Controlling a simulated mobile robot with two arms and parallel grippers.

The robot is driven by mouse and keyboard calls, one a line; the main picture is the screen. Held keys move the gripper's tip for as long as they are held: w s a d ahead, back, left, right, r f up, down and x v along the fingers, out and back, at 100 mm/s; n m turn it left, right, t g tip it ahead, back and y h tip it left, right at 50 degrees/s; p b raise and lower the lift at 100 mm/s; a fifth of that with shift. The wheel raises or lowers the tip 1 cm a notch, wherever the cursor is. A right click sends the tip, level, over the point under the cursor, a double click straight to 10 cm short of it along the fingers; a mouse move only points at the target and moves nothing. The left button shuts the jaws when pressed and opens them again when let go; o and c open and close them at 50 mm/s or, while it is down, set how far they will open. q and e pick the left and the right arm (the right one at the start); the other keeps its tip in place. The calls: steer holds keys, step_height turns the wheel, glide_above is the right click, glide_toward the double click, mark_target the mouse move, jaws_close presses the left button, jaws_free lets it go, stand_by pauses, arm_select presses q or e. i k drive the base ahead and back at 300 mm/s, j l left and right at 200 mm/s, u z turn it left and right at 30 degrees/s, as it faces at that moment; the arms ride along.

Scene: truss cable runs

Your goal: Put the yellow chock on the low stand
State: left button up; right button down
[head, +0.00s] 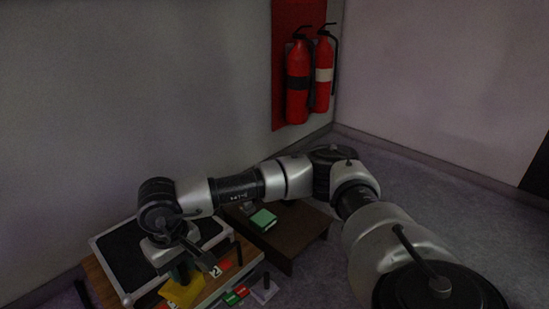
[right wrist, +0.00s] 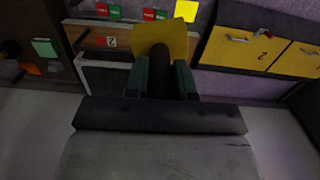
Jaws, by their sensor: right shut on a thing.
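My right gripper (head: 183,268) is shut on the yellow chock (head: 182,291) over the wooden bench at the lower left of the head view. In the right wrist view the chock (right wrist: 165,40) shows beyond the two green fingers (right wrist: 161,80), with a dark part between them. I cannot tell whether the chock touches the bench top. A low dark brown stand (head: 311,232) is to the right of the bench, with a green block on it. My left gripper is not in view.
A green block (head: 263,219) lies on the low stand. Yellow drawers (right wrist: 240,48) show at right in the wrist view. Fire extinguishers (head: 298,82) hang behind.

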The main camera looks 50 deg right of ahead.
mark_target(289, 238)
steer(key=l+u, duration=0.1)
steer(key=l, duration=0.3)
steer(key=k+l+u, duration=0.15)
steer(key=l, duration=0.3)
steer(key=l+u, duration=0.1)
steer(key=l, duration=0.3)
steer(key=k+l+u, duration=0.15)
steer(key=l, duration=0.25)
steer(key=l+u, duration=0.1)
steer(key=l, duration=0.3)
steer(key=k+l+u, duration=0.15)
steer(key=l, duration=0.25)
steer(key=k+l+u, duration=0.1)
steer(key=l, duration=0.25)
steer(key=k+l+u, duration=0.15)
steer(key=l, duration=0.2)
steer(key=k+l, duration=0.05)
